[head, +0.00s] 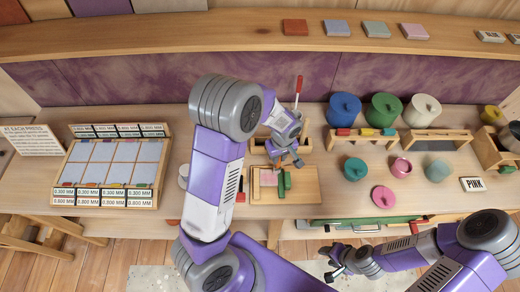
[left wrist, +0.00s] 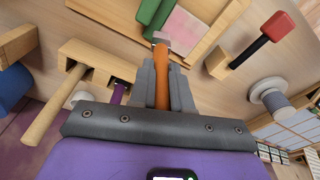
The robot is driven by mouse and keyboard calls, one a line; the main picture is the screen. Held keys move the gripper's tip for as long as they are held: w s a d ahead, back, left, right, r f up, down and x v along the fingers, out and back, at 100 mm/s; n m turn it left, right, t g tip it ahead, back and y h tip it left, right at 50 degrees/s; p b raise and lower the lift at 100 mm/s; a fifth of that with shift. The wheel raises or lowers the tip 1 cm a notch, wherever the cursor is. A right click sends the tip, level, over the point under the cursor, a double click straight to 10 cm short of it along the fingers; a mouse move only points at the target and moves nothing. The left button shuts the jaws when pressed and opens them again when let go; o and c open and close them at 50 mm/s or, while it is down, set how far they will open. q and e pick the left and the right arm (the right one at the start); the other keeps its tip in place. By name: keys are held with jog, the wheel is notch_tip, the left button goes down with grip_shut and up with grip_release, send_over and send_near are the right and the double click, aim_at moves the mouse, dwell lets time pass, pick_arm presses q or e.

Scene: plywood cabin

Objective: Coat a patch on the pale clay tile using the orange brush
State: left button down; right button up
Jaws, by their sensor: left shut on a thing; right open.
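The pale pinkish clay tile (head: 268,178) lies in a wooden tray (head: 256,195) on the bench. It also shows at the top of the left wrist view (left wrist: 185,28). My left gripper (head: 285,158) is shut on the orange brush (left wrist: 162,78), just behind the tray. The brush's orange handle sits between the fingers, and its head points toward the tile; I cannot tell whether they touch. A green piece (head: 287,180) lies over the tile's right side. My right gripper (head: 335,270) is open and empty, low in front of the bench.
A wooden rack (left wrist: 92,55) stands close beside my left gripper. Lidded pots (head: 343,110) stand at the back right. A swatch panel (head: 105,165) stands left.

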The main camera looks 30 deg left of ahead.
pick_arm(q)
jog(key=shift+w+d, duration=0.2)
jog(key=shift+d, duration=0.2)
notch_tip(320, 180, up, 2)
jog(key=p, duration=0.1)
notch_tip(320, 180, up, 6)
jog(key=p, duration=0.4)
send_over(280, 167)
jog(key=shift+w, duration=0.15)
dwell(0.6)
